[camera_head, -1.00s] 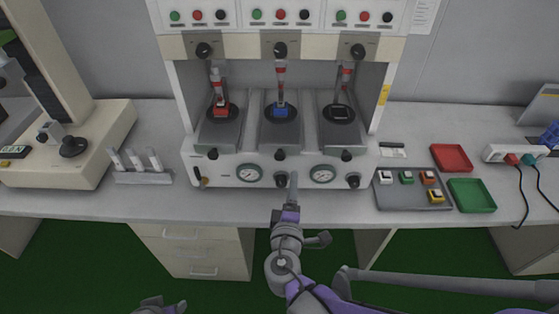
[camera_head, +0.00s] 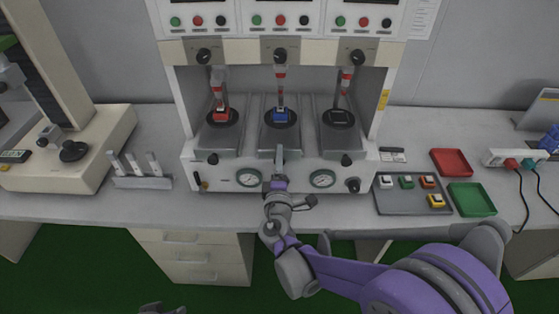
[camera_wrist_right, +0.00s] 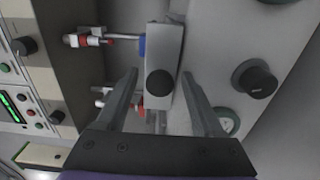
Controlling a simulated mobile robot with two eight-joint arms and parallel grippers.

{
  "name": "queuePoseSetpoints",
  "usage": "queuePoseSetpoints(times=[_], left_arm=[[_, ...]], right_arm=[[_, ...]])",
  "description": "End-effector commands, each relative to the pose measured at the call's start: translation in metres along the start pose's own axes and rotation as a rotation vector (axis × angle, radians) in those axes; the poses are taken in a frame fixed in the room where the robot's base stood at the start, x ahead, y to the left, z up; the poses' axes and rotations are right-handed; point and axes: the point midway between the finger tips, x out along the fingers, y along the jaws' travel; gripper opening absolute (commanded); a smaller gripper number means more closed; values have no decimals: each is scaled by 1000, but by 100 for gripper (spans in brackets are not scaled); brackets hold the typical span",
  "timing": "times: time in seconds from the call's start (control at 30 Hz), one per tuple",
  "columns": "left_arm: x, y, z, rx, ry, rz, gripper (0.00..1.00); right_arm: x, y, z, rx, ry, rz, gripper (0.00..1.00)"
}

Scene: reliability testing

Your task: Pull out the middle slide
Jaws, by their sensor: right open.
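The middle slide (camera_head: 266,143) is a grey plate in the white test machine, with a blue block (camera_head: 281,115) on a black disc. My right gripper (camera_head: 280,154) is at the slide's front end and hides its knob in the head view. In the right wrist view, the slide (camera_wrist_right: 164,48) and its black knob (camera_wrist_right: 160,83) lie between the two open fingers, with gaps on both sides. The fingers do not appear to touch the knob. Only a small part of my left gripper (camera_head: 163,308) shows at the bottom edge; its jaws cannot be made out.
The left slide (camera_head: 214,143) and right slide (camera_head: 342,143) flank the middle one. Gauges (camera_head: 248,178) and knobs line the front panel. A button tray (camera_head: 408,203), red tray (camera_head: 452,161) and green tray (camera_head: 471,199) lie right. A tube rack (camera_head: 142,182) stands left.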

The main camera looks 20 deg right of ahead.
Motion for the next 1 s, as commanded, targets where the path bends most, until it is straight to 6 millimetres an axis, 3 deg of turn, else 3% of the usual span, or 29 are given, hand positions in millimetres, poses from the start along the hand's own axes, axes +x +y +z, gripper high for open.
queuePoseSetpoints(times=[0.27, 0.67, 1.0], left_arm=[[0, 0, 0, 0, 0, 0, 50], [0, 0, 0, 0, 0, 0, 50], [0, 0, 0, 0, 0, 0, 50]], right_arm=[[2, 0, 0, 0, 0, 0, 69], [2, 0, 0, 0, 0, 0, 0], [2, 0, 0, 0, -1, 1, 0]])
